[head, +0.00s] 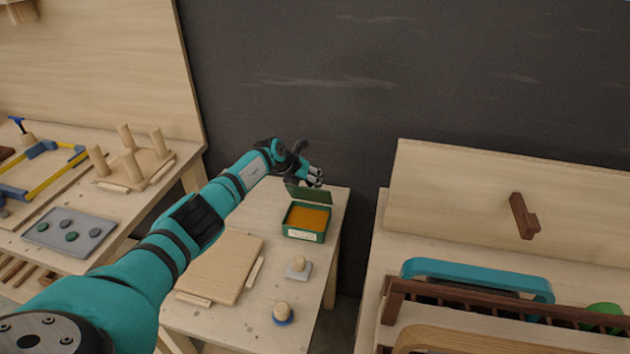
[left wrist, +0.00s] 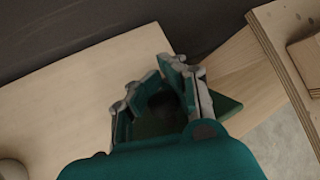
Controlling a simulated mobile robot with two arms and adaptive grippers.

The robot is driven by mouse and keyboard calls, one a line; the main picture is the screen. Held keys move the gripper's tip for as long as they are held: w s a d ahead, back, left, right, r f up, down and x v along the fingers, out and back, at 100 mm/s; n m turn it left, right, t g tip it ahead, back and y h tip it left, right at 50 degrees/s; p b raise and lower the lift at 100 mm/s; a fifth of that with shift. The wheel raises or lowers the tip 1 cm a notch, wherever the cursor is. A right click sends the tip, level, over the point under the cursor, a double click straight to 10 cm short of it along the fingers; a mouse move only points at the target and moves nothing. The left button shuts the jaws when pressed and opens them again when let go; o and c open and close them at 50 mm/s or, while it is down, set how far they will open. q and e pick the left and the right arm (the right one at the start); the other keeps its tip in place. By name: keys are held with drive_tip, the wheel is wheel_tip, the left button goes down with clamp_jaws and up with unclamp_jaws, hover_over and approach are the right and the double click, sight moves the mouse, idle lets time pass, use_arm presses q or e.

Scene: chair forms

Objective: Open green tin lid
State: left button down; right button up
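The green tin (head: 305,236) stands near the back right of the middle table, with an orange-brown inside showing and a pale label on its front. Its green lid (head: 310,194) is raised, standing up along the tin's back edge. My left gripper (head: 314,177) is just above and behind the lid's top edge; I cannot tell whether it touches the lid. In the left wrist view its fingers (left wrist: 160,88) are spread apart, with dark green between and below them. A green corner (left wrist: 227,104), seemingly the lid, shows beside the right finger. My right gripper is out of view.
A wooden board (head: 222,268) and two small knobbed pieces, one grey-based (head: 298,268) and one blue-based (head: 283,314), lie nearer on the table. A dark wall (head: 300,90) stands behind. A right-hand bench holds a teal arch (head: 478,272).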

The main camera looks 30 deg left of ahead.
use_arm(q)
drive_tip(key=shift+w+a+r, duration=0.2)
drive_tip(key=shift+a+r, duration=0.3)
drive_tip(key=c, duration=1.1)
unclamp_jaws()
drive_tip(key=shift+s+a, duration=0.15)
drive_tip(key=shift+s, duration=0.25)
drive_tip(key=shift+o, duration=0.2)
drive_tip(key=shift+f, duration=0.15)
drive_tip(key=shift+d, duration=0.2)
drive_tip(key=v, duration=1.2)
drive_tip(key=shift+s+f, duration=0.1)
